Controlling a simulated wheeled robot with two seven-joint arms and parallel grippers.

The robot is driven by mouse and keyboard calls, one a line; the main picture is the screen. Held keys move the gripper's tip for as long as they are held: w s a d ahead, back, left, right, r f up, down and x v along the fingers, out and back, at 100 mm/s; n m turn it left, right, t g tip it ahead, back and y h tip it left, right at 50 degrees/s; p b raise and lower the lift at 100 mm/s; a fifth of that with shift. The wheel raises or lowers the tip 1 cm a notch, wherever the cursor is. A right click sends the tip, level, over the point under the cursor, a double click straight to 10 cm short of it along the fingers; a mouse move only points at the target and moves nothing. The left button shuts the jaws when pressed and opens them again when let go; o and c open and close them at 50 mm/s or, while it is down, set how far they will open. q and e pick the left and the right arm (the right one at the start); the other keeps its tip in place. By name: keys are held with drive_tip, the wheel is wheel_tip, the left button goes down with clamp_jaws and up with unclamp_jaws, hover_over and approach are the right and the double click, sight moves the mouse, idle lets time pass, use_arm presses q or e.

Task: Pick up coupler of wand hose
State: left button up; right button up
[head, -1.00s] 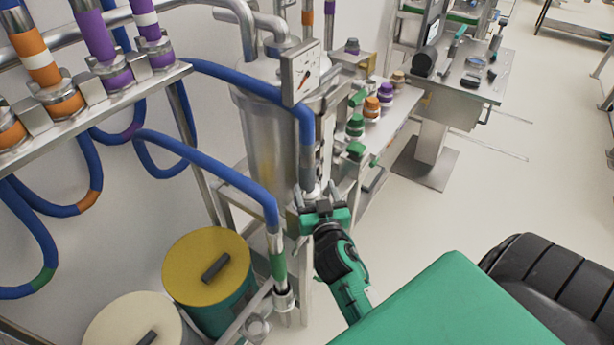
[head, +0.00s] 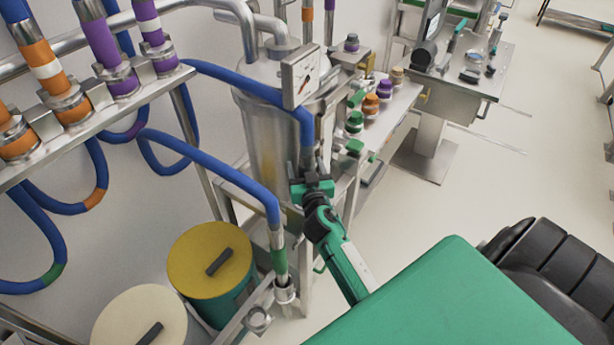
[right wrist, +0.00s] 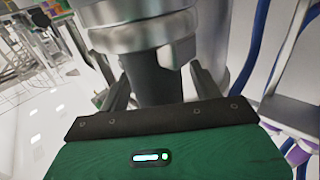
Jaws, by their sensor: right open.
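In the right wrist view, a metal collar (right wrist: 140,35) sits above a dark stem (right wrist: 157,82). The open fingers of my right gripper (right wrist: 160,72) stand on either side of that stem. My left gripper is out of view.
The steel tank (head: 262,135) with a gauge (head: 300,77) stands behind the gripper. A yellow-lidded drum (head: 195,262) and a cream-lidded drum (head: 130,325) are at lower left. A rack of banded hose couplers (head: 100,130) is at left. Open floor (head: 400,215) lies to the right.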

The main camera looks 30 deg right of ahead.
drive_tip(key=c, duration=1.3)
drive_tip(key=shift+o, duration=0.2)
drive_tip(key=shift+r, duration=5.05)
